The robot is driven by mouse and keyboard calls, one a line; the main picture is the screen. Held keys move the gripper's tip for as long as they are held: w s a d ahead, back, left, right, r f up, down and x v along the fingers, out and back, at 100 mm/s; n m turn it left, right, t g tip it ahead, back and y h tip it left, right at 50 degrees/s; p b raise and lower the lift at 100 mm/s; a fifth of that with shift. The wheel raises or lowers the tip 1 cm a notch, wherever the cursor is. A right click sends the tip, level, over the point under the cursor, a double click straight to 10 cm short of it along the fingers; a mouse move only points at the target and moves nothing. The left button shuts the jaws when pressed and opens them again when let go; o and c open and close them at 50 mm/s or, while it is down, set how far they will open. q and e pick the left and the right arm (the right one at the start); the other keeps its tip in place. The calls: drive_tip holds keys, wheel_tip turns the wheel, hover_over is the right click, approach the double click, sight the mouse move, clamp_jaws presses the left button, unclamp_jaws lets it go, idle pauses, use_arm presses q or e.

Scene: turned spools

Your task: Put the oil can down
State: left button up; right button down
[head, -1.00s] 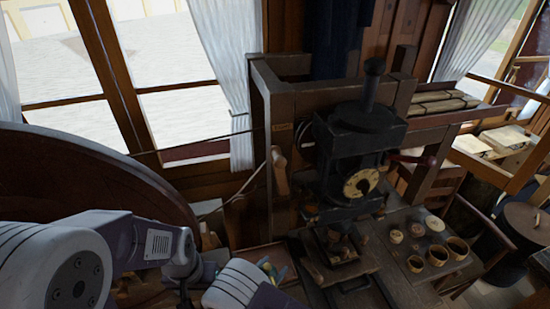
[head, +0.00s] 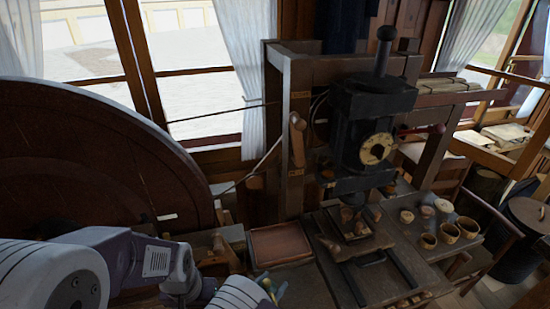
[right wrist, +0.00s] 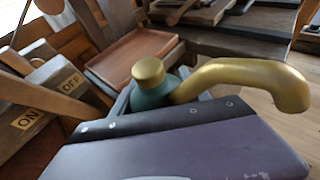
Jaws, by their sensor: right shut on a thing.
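The oil can (right wrist: 152,92) has a teal body, a gold cap and a thick curved gold spout. My right gripper (right wrist: 158,106) is shut on it; the purple gripper housing hides the can's lower part in the right wrist view. A shallow reddish-brown tray (head: 280,243) lies on the bench past the can; this tray (right wrist: 132,52) looks empty in the right wrist view. My left gripper is not in view.
A big dark wheel (head: 80,180) stands at the left. A black machine with a dial (head: 376,149) stands on the bench right of the tray. Several turned wooden pieces (head: 428,240) sit farther right. Wooden ON and OFF labels (right wrist: 72,83) lie left of the can.

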wheel_tip(320, 180, down, 6)
drive_tip(key=b, duration=0.4)
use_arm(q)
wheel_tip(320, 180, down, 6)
use_arm(e)
drive_tip(key=s+d+r+m+g+h, duration=0.1)
drive_tip(key=d+r, duration=0.3)
drive_tip(key=d, duration=0.5)
drive_tip(key=s+d+r+m+g+h, duration=0.2)
drive_tip(key=s+d+r+m+h, duration=0.1)
drive_tip(key=d, duration=0.7)
drive_tip(key=shift+s+d+r, duration=0.25)
drive_tip(key=shift+r, duration=0.5)
drive_tip(key=shift+g, duration=0.3)
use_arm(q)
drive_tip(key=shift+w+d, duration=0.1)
use_arm(e)
drive_tip(key=shift+d, duration=0.1)
